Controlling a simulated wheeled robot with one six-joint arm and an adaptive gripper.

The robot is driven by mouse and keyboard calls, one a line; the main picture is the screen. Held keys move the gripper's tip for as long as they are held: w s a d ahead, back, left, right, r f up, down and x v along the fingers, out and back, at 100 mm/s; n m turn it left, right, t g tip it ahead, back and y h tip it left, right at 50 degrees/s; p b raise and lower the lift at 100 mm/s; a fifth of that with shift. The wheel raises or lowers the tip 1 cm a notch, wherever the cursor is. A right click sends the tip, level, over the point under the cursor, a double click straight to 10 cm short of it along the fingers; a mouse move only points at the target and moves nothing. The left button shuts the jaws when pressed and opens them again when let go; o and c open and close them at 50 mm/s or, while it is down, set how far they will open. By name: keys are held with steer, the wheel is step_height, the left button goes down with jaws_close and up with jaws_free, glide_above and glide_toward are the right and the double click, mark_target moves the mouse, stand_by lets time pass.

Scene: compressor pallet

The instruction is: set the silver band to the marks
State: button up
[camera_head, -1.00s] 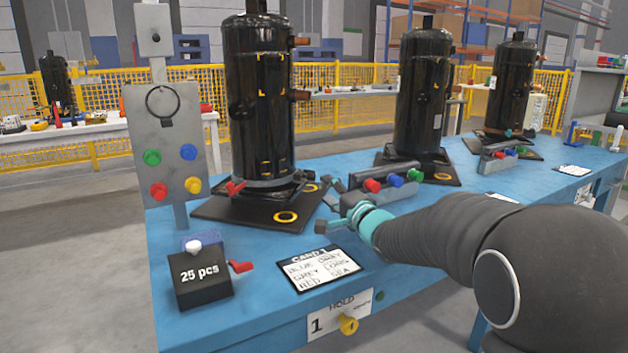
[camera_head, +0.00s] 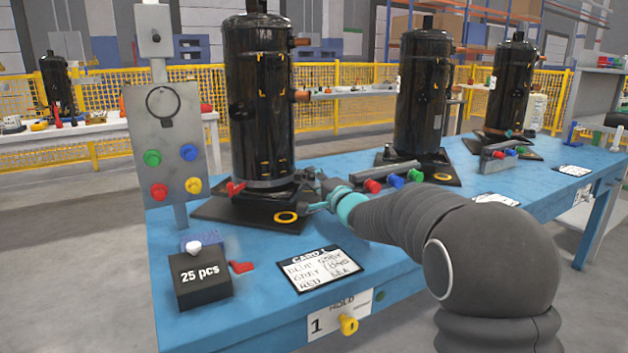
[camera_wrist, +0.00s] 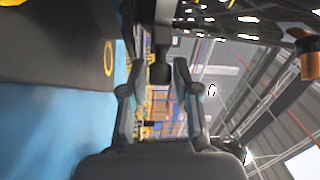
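The nearest black compressor (camera_head: 258,125) stands upright on a dark base plate (camera_head: 225,213). A thin grey band, which looks like the silver band (camera_head: 268,183), runs around its foot, with a red clip (camera_head: 235,188) at its left. Yellow corner marks (camera_head: 270,73) show on the upper body, and smaller ones lie low on the body near the band. My gripper (camera_head: 316,190) is beside the compressor's lower right side. In the wrist view its two fingers (camera_wrist: 158,85) stand apart, with a dark rod-like part seen between or beyond them. Contact with the band cannot be told.
A black box marked 25 pcs (camera_head: 203,277) and a card (camera_head: 319,269) lie at the front of the blue table (camera_head: 250,325). A grey button panel (camera_head: 165,140) stands left. A bar with coloured knobs (camera_head: 395,180) and a second compressor (camera_head: 423,95) are to the right.

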jaws_close()
step_height(320, 180, up, 4)
steer(key=p, duration=0.4)
steer(key=shift+r, duration=0.15)
steer(key=o, duration=0.6)
jaws_free()
steer(key=shift+s+d, duration=0.1)
steer(key=v, duration=1.1)
steer(key=shift+s+d, duration=0.25)
steer(key=shift+s, duration=0.1)
